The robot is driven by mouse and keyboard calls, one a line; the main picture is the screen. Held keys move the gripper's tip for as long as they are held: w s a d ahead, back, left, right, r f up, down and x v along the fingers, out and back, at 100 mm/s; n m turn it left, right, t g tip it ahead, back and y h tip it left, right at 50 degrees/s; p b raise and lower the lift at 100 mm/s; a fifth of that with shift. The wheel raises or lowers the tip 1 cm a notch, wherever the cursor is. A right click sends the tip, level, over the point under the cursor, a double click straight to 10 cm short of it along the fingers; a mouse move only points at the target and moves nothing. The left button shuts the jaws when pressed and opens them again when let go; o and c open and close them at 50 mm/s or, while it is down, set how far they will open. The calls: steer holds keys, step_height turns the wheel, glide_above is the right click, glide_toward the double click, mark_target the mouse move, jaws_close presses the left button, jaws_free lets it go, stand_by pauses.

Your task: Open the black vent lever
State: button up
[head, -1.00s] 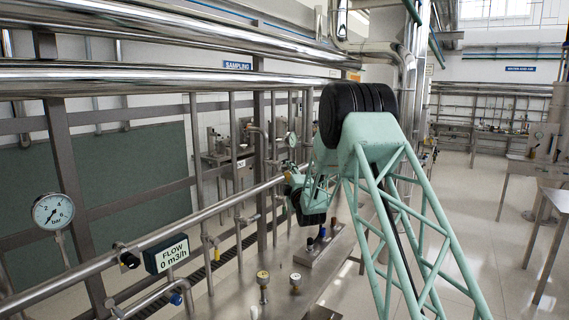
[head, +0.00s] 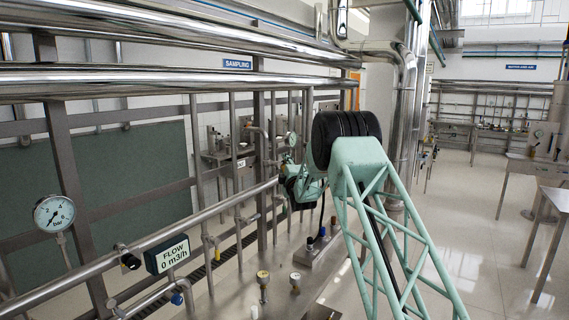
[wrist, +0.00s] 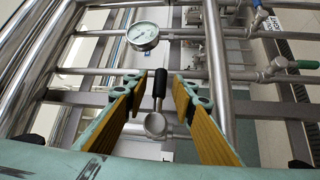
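In the wrist view, the black vent lever (wrist: 160,83) stands up from a round metal valve body (wrist: 155,124) on a pipe. My gripper (wrist: 160,78) is open, with its yellow finger pads on the left and right of the lever. Gaps show on both sides, so neither finger appears to touch it. The depth of the lever between the fingers is hard to judge. In the head view, the end of my arm is at the pipe rack beyond my elbow, small and partly hidden; I cannot make out the lever there.
A round gauge (wrist: 142,36) sits just beyond the lever. A steel pipe (wrist: 216,70) and a green-handled valve (wrist: 277,66) lie to the right. In the head view, a FLOW display (head: 167,254) and a bar gauge (head: 54,213) are at front left.

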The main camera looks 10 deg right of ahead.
steer(key=shift+w, duration=0.25)
jaws_close()
